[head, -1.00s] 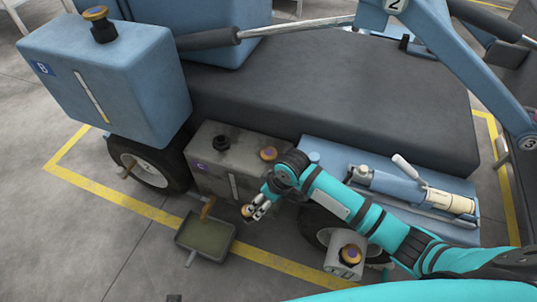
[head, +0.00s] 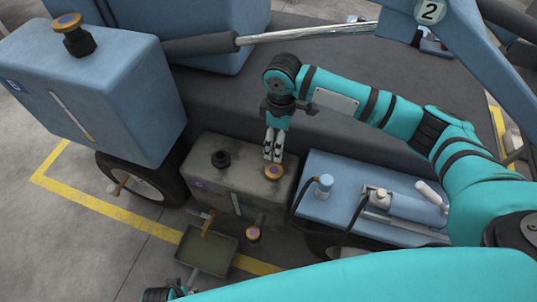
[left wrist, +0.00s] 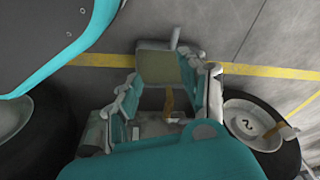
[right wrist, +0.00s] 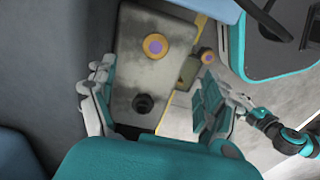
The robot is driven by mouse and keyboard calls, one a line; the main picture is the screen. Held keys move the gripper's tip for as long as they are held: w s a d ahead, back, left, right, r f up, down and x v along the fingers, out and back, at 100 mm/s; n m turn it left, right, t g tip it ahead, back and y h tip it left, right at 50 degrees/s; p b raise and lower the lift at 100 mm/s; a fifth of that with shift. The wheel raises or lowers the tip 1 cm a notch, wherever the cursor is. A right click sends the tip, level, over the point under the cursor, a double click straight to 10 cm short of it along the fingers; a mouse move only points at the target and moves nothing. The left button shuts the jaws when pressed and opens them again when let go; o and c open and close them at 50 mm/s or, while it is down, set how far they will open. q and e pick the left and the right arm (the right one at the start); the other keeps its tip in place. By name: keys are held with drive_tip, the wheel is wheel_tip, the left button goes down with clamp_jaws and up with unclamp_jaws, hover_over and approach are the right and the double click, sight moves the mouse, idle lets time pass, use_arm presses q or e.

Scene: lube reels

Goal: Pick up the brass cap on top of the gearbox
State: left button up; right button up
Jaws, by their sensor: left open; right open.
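The gearbox (head: 215,180) is a worn grey box with a purple label. The brass cap (head: 274,172), with a purple centre, sits on its top near the right end. The cap also shows in the right wrist view (right wrist: 155,46), between and beyond the fingers. My right gripper (head: 273,150) is open just above and behind the cap, apparently not touching it. My left gripper (left wrist: 168,95) is open and empty; in its wrist view the drain tray (left wrist: 165,65) and an orange handle lie beyond it. The head view shows only part of it at the bottom edge.
A black plug (head: 221,159) stands on the gearbox's left half. A second brass cap (head: 253,234) is low at the gearbox's front. A blue tank (head: 105,90) bears another brass cap (head: 67,22). A blue bench with a pump (head: 395,205) is at right. A wheel (head: 140,180) stands left.

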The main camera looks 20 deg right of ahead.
drive_tip(key=f, duration=0.2)
drive_tip(key=b, duration=0.3)
hover_over(276, 170)
drive_tip(key=f, duration=0.9)
drive_tip(key=shift+s+f, duration=0.1)
drive_tip(key=shift+s, duration=0.15)
drive_tip(key=shift+f+b, duration=0.3)
drive_tip(key=shift+f, duration=0.4)
drive_tip(key=f+b, duration=0.1)
drive_tip(key=f, duration=0.3)
drive_tip(key=shift+w+b, duration=0.2)
drive_tip(key=shift+b, duration=0.1)
drive_tip(key=shift+f, duration=0.25)
use_arm(q)
wheel_tip(276, 170, up, 18)
drive_tip(key=w+t, duration=0.1)
drive_tip(key=shift+w, duration=0.4)
use_arm(e)
drive_tip(key=c, duration=1.3)
